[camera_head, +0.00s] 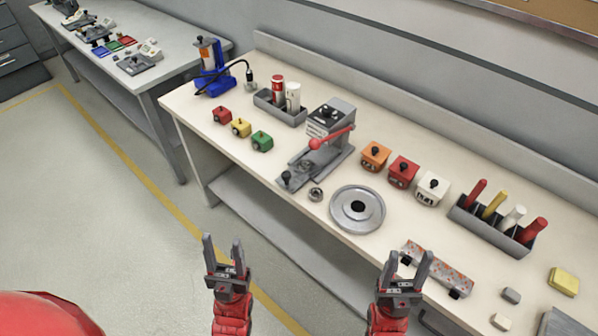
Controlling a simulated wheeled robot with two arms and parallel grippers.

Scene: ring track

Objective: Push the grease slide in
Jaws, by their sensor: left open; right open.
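A grey press (342,110) with a red ball-ended lever stands in the middle of the cream bench. A flat grey slide (298,172) sticks out from its base toward the front edge and has a black knob (285,177) at its outer end. No label shows that it is the grease slide. My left gripper (223,246) is open and empty, in front of the bench, below and left of the knob. My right gripper (413,263) is open and empty near the front edge, short of a speckled bar (437,268).
A small metal ring (316,194) and a large round plate (338,211) lie right of the slide. Small coloured blocks (241,127) lie left of the press. A blue device (212,74) stands far left. Open floor lies in front of the bench.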

